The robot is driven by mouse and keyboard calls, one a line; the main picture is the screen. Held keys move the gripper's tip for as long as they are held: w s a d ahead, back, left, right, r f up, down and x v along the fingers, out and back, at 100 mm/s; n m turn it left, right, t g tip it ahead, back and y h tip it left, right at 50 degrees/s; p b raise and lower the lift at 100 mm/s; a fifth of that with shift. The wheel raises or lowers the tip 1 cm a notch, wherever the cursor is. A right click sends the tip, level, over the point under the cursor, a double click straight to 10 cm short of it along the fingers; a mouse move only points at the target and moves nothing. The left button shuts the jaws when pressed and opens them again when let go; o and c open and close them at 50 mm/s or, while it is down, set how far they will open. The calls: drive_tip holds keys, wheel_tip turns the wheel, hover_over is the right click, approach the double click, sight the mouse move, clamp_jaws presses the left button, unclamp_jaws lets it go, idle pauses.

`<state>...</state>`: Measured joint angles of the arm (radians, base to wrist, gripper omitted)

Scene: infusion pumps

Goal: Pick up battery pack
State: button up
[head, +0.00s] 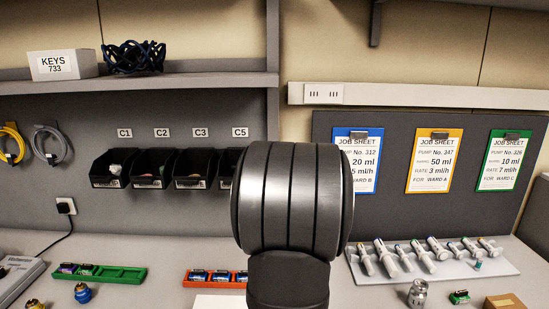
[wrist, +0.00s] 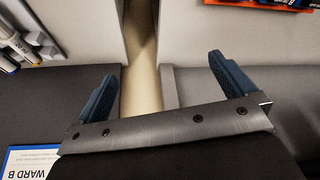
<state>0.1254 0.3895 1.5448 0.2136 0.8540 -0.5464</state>
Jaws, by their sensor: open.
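Small dark packs with blue and white labels, which look like battery packs (head: 198,276), sit in a red-orange tray (head: 190,285) on the bench in the head view. Part of this tray shows at the wrist view's top right edge, with a pack (wrist: 292,3) in it. A green tray (head: 125,277) at the left holds similar small packs (head: 68,268) at its left end. Which pack is meant, I cannot tell. My gripper (wrist: 163,67) is open, with nothing between its blue fingers, and apart from the trays. My arm hides the gripper in the head view.
A white rack (head: 430,268) of several syringes stands at the right, with a metal can (head: 417,293) and a small green item (head: 459,297) in front. Black bins (head: 155,168) and job sheets (head: 428,160) hang on the back panel.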

drive_tip(key=shift+c, duration=0.2)
drive_tip(key=c, duration=1)
drive_tip(key=shift+d, duration=0.1)
drive_tip(key=m+g+h, duration=0.4)
drive_tip(key=m+h, duration=0.2)
drive_tip(key=m, duration=1.4)
approach(462, 291)
drive_tip(key=shift+m, duration=0.3)
drive_tip(key=f, duration=0.1)
drive_tip(key=d+f, duration=0.1)
drive_tip(key=s+f, duration=0.1)
drive_tip(key=shift+d+f, duration=0.15)
drive_tip(key=shift+f, duration=0.2)
drive_tip(key=shift+w+x, duration=0.15)
drive_tip(key=shift+x, duration=0.9)
drive_tip(key=shift+w+x, duration=0.2)
drive_tip(key=shift+x, duration=0.85)
drive_tip(key=shift+w+x, duration=0.15)
drive_tip(key=shift+x, duration=0.9)
